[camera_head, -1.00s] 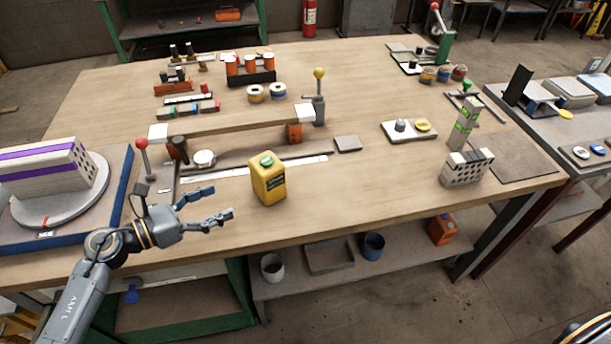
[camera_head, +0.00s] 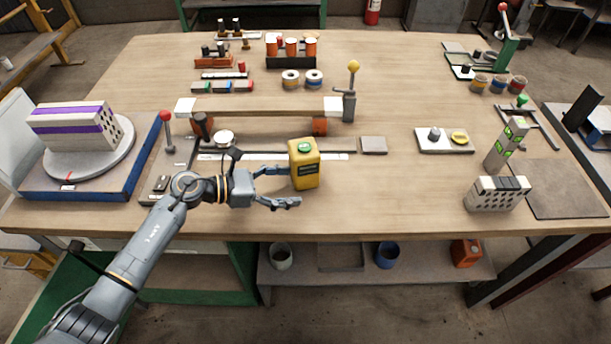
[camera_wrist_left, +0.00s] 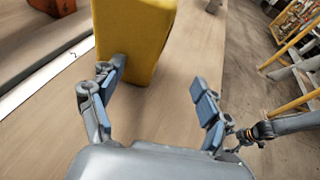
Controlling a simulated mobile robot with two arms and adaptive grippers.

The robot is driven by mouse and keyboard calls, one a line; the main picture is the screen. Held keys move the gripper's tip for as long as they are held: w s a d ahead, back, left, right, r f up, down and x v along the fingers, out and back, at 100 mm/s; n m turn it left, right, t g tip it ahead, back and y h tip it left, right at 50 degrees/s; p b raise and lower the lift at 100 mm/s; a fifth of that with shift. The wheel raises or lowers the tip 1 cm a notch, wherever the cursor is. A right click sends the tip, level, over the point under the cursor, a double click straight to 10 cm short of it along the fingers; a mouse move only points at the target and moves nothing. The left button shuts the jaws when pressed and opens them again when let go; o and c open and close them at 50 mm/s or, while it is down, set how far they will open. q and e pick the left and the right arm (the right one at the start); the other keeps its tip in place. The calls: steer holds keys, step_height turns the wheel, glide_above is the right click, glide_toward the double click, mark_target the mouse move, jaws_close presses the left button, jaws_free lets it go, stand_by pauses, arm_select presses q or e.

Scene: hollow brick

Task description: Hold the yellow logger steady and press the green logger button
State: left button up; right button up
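The yellow logger (camera_head: 304,168) stands upright on the workbench near its front middle, with a green button (camera_head: 304,147) on top and a dark label on its front. My left gripper (camera_head: 280,187) is open just left of the logger, with its fingers pointing toward it. In the left wrist view, the logger (camera_wrist_left: 135,35) is ahead of the open fingers (camera_wrist_left: 160,90), nearer the left finger, and its top is cut off. I cannot tell whether that finger touches it. Nothing is between the fingers. My right gripper is not in view.
A wooden beam (camera_head: 260,104) on supports lies behind the logger, with a yellow-knobbed lever (camera_head: 351,90) at its right end. A grey square block (camera_head: 374,145) lies right of the logger. A blue-edged turntable base (camera_head: 147,160) is at left. The bench front right of the logger is clear.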

mark_target(301, 193)
arm_select(q)
steer(key=shift+w+d+f+b, duration=0.2)
steer(key=shift+d+f+b, duration=0.15)
steer(key=shift+d, duration=0.25)
steer(key=shift+b+x, duration=0.4)
steer(key=shift+x, duration=0.7)
steer(key=shift+r, duration=0.1)
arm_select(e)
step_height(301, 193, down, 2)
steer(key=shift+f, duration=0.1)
arm_select(q)
jaws_close()
jaws_free()
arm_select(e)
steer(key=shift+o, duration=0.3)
